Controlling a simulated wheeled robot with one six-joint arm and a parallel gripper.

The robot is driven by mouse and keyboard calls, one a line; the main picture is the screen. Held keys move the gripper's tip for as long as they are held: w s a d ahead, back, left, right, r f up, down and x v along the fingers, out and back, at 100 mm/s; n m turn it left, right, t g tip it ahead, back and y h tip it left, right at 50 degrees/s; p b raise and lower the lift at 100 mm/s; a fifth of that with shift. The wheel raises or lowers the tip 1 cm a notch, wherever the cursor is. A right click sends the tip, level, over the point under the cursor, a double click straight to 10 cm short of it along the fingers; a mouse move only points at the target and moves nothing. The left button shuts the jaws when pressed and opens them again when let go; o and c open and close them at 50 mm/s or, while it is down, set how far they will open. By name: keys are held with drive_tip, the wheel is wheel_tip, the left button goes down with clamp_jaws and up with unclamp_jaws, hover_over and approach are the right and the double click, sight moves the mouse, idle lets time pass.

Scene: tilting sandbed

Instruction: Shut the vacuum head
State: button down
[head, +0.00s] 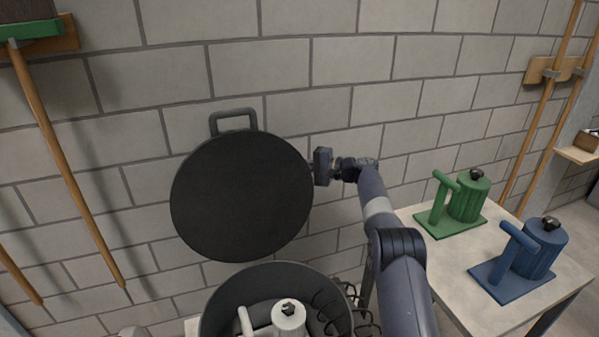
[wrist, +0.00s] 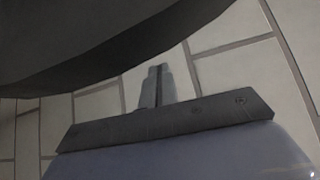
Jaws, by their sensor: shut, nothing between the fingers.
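The vacuum head is a round black lid (head: 242,197) with a handle (head: 233,120) on its far edge. It stands raised, close to the wall, above an open dark round drum (head: 222,308). The dark lid (wrist: 90,45) fills the upper left of that view, beside the fingertips. I cannot tell whether they touch.
A white canister device (head: 288,318) sits in the drum, with dark coils (head: 335,302) at its right. A table (head: 440,262) at the right holds a green device (head: 462,203) and a blue device (head: 525,258). A block wall (head: 300,60) stands close behind the lid.

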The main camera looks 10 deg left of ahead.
sight(298, 169)
drive_tip(key=shift+s+d+r+b, duration=0.15)
drive_tip(key=shift+s+b, duration=1.4)
drive_tip(key=shift+b, duration=0.6)
drive_tip(key=shift+s, duration=0.1)
